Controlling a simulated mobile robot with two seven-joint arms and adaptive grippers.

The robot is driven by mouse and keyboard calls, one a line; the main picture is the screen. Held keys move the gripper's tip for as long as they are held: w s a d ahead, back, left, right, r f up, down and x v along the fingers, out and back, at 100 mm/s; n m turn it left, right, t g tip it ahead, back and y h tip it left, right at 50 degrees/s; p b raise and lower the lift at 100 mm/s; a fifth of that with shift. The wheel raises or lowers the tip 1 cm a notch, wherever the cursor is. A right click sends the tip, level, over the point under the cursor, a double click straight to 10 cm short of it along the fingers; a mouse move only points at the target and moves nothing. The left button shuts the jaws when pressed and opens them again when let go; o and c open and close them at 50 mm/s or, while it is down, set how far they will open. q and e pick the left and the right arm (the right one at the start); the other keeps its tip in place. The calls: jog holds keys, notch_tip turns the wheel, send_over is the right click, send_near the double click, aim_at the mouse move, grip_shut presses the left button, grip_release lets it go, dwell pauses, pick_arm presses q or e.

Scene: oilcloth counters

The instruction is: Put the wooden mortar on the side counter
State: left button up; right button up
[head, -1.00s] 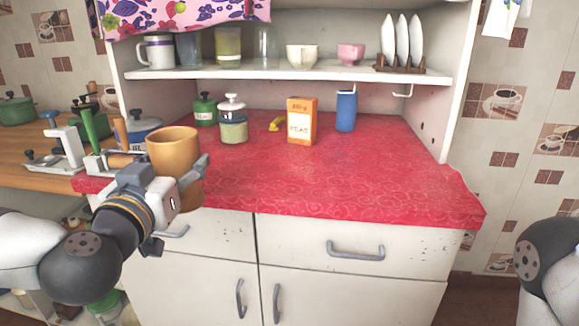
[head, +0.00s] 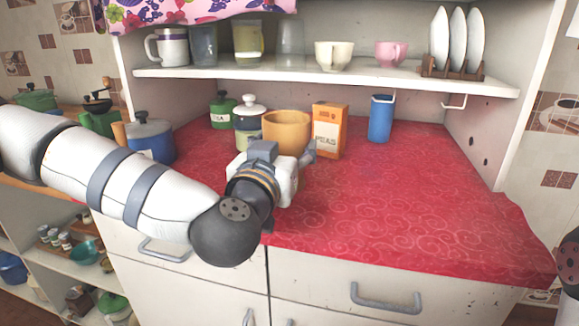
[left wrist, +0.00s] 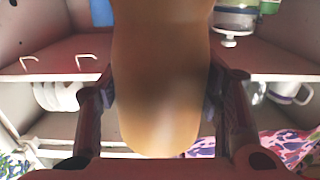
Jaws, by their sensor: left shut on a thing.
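The wooden mortar (head: 287,130) is a plain tan cup, upright in the head view. My left gripper (head: 287,158) is shut on it from the front, over the red-covered counter (head: 400,215). The gripper hides the mortar's lower part, so I cannot tell whether it touches the cloth. In the left wrist view the mortar (left wrist: 160,80) fills the middle, between the two fingers of the left gripper (left wrist: 165,95). My right gripper is out of view.
An orange peas box (head: 329,130) stands just right of the mortar, and a white-lidded jar (head: 250,125) just left. A blue canister (head: 380,118) and a blue pot (head: 150,138) are farther out. A shelf (head: 330,78) of cups hangs above. The counter's right front is clear.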

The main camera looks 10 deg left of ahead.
pick_arm(q)
jog(key=shift+w+d+f, duration=0.1)
jog(key=shift+d+f, duration=0.05)
jog(key=shift+f, duration=0.75)
jog(key=shift+w+d+f, duration=0.1)
jog(key=shift+d+f, duration=0.05)
jog(key=shift+f, duration=0.75)
jog(key=shift+f, duration=0.15)
jog(key=o, duration=1.3)
jog(key=shift+o, duration=0.2)
